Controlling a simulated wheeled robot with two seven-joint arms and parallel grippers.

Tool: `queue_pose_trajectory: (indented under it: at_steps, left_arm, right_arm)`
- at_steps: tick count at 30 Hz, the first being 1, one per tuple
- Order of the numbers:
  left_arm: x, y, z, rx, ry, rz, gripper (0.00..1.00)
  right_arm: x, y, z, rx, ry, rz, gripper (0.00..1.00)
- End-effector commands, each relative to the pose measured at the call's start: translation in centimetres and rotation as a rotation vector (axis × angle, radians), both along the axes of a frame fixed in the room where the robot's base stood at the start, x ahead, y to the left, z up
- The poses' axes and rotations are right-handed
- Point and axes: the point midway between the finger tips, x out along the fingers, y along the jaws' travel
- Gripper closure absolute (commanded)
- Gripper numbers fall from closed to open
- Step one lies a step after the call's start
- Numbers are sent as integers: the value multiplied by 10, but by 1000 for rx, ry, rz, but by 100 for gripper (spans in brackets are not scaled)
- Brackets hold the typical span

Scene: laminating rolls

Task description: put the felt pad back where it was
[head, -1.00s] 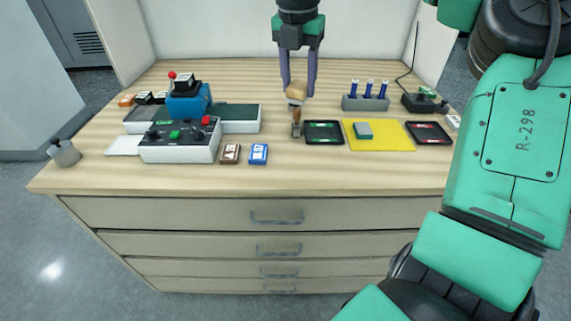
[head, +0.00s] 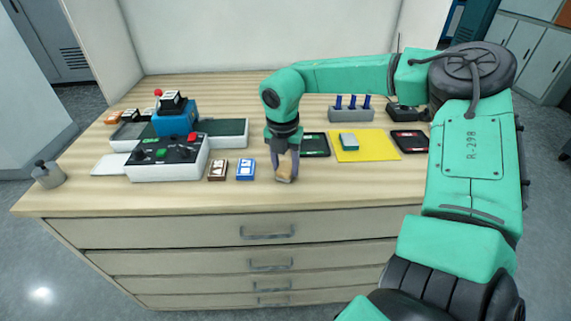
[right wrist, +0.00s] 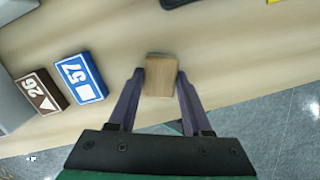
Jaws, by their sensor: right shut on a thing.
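My right gripper (head: 285,174) is shut on a tan, wood-coloured block (head: 284,171), which I take to be the felt pad. In the right wrist view the block (right wrist: 161,77) sits between the two fingertips, with a thin grey edge on its far side. It is over the bare front part of the table, right of the blue card box; I cannot tell whether it touches the table. My left gripper is not in view.
A brown box (head: 217,170) and a blue box (head: 246,169) lie left of the gripper. Behind are a black tray (head: 314,145), a yellow mat (head: 376,143) with a green-and-white block (head: 348,142), and another black tray (head: 409,141). The grey control unit (head: 168,158) stands left.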

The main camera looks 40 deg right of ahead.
Motion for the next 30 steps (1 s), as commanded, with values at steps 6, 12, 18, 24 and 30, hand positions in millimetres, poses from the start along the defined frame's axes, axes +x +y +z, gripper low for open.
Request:
queue_pose_trajectory:
  at_steps: [6, 12, 18, 24, 30]
  left_arm:
    - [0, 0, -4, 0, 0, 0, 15]
    - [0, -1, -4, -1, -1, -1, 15]
    - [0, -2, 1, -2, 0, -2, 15]
    - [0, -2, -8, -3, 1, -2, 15]
    - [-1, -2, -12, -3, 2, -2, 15]
  right_arm:
    - [0, 0, -3, 0, 1, 0, 21]
    - [0, 0, -3, 0, 1, 0, 21]
    - [0, 0, 6, 0, -1, 0, 21]
    - [-2, 5, 52, -3, -7, -1, 21]
    - [-6, 10, 103, -3, -2, -1, 21]
